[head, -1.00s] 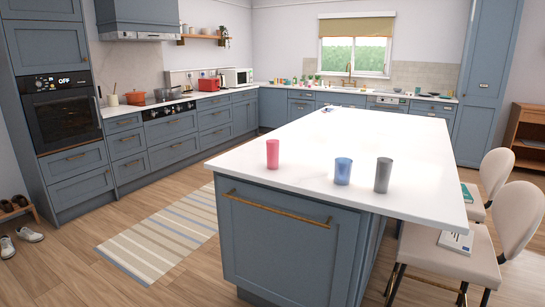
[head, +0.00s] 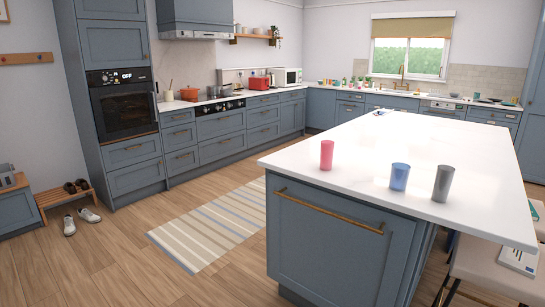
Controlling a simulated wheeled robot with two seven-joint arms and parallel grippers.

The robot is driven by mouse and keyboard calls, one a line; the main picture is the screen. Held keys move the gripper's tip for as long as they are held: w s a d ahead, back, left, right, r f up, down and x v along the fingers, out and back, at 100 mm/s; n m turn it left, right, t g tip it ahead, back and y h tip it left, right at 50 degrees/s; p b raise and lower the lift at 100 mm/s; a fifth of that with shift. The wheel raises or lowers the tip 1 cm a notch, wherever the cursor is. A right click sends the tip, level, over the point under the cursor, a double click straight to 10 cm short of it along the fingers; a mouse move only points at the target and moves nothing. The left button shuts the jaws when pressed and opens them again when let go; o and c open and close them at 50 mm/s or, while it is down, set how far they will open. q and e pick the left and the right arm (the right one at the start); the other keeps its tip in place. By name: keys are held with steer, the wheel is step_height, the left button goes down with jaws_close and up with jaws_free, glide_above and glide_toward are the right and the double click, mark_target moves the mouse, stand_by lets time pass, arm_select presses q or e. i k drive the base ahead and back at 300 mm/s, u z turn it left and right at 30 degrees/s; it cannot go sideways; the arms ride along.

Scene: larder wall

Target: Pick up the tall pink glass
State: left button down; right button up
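The tall pink glass (head: 327,155) stands upright near the near left corner of the white-topped kitchen island (head: 430,150). To its right on the same worktop stand a blue glass (head: 399,177) and a grey glass (head: 443,183), both upright. The pink glass is apart from the other two. Neither of my grippers shows in the head view.
The island's blue front has a long brass handle (head: 328,212). A striped rug (head: 215,222) lies on the wooden floor to its left. Stools (head: 490,265) stand at the right side. Shoes (head: 82,220) and a low wooden rack (head: 65,195) are at the far left. Floor before the island is clear.

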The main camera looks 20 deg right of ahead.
mark_target(326, 145)
steer(key=u, duration=0.05)
steer(key=i, duration=3.15)
steer(key=z, duration=2.1)
